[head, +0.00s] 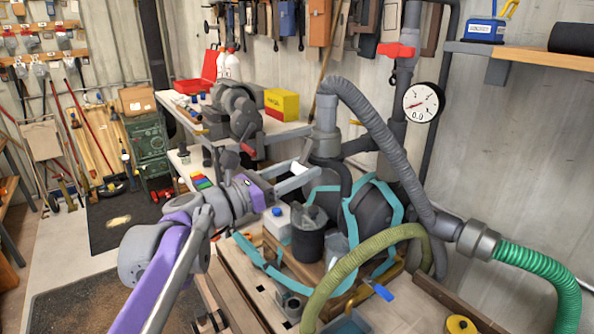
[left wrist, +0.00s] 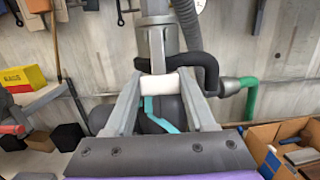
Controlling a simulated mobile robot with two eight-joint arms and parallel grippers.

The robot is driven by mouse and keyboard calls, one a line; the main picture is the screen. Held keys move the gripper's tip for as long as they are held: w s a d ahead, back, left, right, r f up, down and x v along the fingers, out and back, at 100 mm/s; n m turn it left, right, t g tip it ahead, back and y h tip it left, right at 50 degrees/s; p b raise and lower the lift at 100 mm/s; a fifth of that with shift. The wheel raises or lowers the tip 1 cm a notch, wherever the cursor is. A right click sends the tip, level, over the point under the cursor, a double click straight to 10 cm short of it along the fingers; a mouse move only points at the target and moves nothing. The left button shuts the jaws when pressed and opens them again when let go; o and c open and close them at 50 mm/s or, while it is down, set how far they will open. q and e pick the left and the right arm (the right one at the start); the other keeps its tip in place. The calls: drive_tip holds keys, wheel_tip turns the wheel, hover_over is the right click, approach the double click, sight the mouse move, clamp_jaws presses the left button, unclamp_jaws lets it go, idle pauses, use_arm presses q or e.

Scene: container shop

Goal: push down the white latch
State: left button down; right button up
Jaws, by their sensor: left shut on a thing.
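The white latch (head: 299,168) is a short white bar by the grey vertical pipe fitting, above the dark round machine with teal straps. In the left wrist view the latch (left wrist: 158,83) lies crosswise between my fingertips, in front of the grey pipe. My left gripper (head: 304,168) reaches in from the left and is shut on the latch, one finger at each end. In the left wrist view both fingers of the gripper (left wrist: 160,80) show, and a black curved handle or hose (left wrist: 190,62) passes close by the latch. My right gripper is in neither view.
A grey ribbed hose (head: 385,125) arches to the right of the gripper, and a pressure gauge (head: 422,102) hangs on the wall pipe. A black cylinder (head: 308,236) and an olive hose (head: 345,270) stand below. A yellow box (head: 282,104) sits on the bench behind.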

use_arm(q)
drive_tip(key=shift+w+d+f+t+h, duration=0.15)
drive_tip(key=shift+d+t+h, duration=0.1)
drive_tip(key=shift+t+h, duration=0.25)
drive_tip(key=shift+c, duration=1.2)
unclamp_jaws()
drive_tip(key=shift+a, duration=0.1)
drive_tip(key=b+v, duration=0.1)
drive_tip(key=v, duration=0.9)
drive_tip(key=shift+s+a, duration=0.2)
drive_tip(key=shift+a, duration=0.05)
drive_tip(key=shift+f, duration=0.1)
